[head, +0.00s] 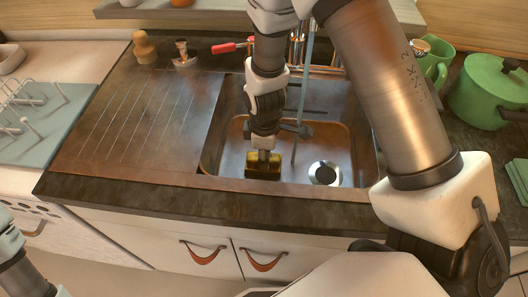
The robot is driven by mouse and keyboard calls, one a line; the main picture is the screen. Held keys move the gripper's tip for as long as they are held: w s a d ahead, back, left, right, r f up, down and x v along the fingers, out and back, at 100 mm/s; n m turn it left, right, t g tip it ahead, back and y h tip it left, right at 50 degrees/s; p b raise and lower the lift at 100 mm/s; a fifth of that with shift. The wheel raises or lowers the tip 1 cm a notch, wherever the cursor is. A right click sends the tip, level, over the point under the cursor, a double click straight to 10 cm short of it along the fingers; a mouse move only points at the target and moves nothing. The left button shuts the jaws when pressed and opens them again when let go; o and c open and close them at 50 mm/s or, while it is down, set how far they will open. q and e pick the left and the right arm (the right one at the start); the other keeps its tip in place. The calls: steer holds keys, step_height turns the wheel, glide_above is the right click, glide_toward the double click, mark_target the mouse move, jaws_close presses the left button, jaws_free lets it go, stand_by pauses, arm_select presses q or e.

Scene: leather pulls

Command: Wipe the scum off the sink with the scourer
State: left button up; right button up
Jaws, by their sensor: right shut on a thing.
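The sink (362,150) is a brownish metal basin set in the dark worktop, with a round drain (324,173) at its right. My right gripper (263,152) points down into the sink and is shut on the scourer (263,171), a small dark yellow-brown block. The scourer is low in the basin, near its front wall and left of the drain. I cannot tell whether it touches the surface. The basin looks brown overall, and I cannot pick out separate scum patches. Part of my left arm shows at the lower left; its gripper is out of view.
A ribbed drainboard (130,130) lies left of the sink. Behind it stand a wooden-topped brush (145,47) and a red-handled item (223,48). Tap pipes rise behind the basin. A green pot (490,92) and green mug (436,62) stand at right. A dish rack (35,110) is far left.

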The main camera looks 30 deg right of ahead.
steer(key=shift+w+d, duration=0.15)
steer(key=p, duration=0.2)
steer(key=w+d+p, duration=0.1)
steer(key=shift+w+r+p, duration=0.2)
steer(key=shift+r+p, duration=0.05)
steer(key=shift+p, duration=0.15)
steer(key=shift+w+d+f+b, duration=0.25)
steer(key=shift+w+f+b, duration=0.1)
steer(key=shift+f+b, duration=0.15)
steer(key=shift+w+d+r, duration=0.1)
steer(key=shift+w+d, duration=0.15)
steer(key=shift+w, duration=0.05)
arm_select(q)
step_height(320, 180, up, 4)
steer(key=shift+s+f, duration=0.1)
steer(key=shift+f, duration=0.15)
steer(key=shift+r, duration=0.1)
arm_select(e)
steer(key=shift+r, duration=0.1)
arm_select(q)
step_height(320, 180, up, 6)
steer(key=p, duration=0.5)
steer(key=shift+p, duration=0.35)
arm_select(e)
step_height(320, 180, up, 6)
steer(key=shift+f, duration=0.1)
arm_select(q)
steer(key=shift+f, duration=0.2)
